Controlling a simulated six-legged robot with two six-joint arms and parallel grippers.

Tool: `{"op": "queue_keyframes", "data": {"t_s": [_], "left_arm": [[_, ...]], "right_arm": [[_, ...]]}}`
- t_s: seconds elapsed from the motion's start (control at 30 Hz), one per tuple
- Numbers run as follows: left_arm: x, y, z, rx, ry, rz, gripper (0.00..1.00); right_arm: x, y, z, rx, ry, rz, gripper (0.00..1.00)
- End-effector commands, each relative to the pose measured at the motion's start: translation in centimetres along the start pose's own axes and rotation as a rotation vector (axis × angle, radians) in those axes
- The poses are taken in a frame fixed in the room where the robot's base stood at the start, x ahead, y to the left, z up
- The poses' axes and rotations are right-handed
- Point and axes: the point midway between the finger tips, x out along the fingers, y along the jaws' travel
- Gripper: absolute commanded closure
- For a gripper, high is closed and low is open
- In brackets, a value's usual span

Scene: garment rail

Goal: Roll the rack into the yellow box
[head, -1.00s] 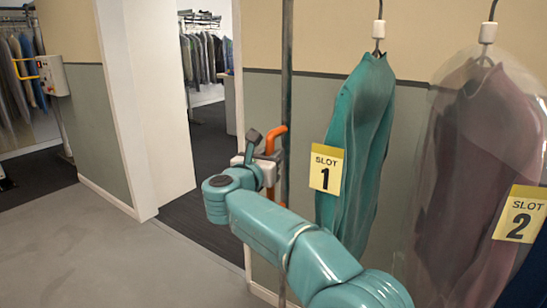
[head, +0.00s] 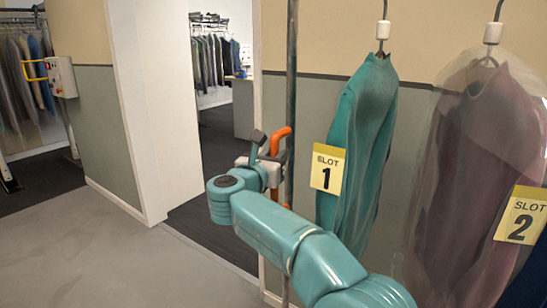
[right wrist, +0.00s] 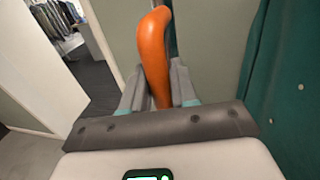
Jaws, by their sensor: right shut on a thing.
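The rack shows as a grey upright post (head: 291,90) with an orange handle (head: 281,137) on it. Garments hang on its right: a teal one with a yellow SLOT 1 tag (head: 326,169) and a dark red one in a clear cover with a SLOT 2 tag (head: 521,215). My right gripper (head: 264,158) is at the post, shut on the orange handle. In the right wrist view the handle (right wrist: 152,60) stands between the two fingers (right wrist: 150,92). My left gripper is not in view. The yellow box is not in view.
A doorway with a white frame (head: 150,110) opens left of the post onto dark carpet (head: 205,220). Beyond it are more garment rails and a grey counter (head: 243,108). A control box with a yellow bar (head: 60,77) is on the left wall end. Grey floor (head: 90,250) is clear at the front left.

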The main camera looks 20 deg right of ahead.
Motion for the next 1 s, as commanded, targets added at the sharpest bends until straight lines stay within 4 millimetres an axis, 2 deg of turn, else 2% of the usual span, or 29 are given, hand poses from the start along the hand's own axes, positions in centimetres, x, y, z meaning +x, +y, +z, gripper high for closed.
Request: {"op": "queue_keyframes", "data": {"t_s": [0.3, 0.33, 0.37, 0.63, 0.77, 0.87, 1.0], "left_arm": [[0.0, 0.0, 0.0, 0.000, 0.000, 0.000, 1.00], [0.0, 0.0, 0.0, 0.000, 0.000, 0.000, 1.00], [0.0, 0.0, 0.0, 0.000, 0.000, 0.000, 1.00], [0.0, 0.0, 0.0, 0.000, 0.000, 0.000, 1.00], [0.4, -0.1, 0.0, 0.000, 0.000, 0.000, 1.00], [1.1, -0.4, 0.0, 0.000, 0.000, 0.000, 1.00], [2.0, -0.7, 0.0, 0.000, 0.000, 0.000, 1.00]], "right_arm": [[0.0, 0.0, -0.3, -0.004, 0.005, 0.001, 1.00], [0.0, 0.0, -0.4, -0.004, 0.005, 0.000, 0.62], [0.0, 0.0, -0.4, -0.004, 0.005, 0.000, 0.55], [0.0, 0.1, -0.2, -0.001, 0.002, 0.000, 0.55], [-0.8, 0.3, -0.3, -0.001, 0.002, 0.002, 0.55], [-2.5, 0.3, -0.3, -0.001, 0.001, 0.004, 0.55], [-6.2, 0.3, -0.3, 0.000, 0.001, 0.006, 0.55]]}}
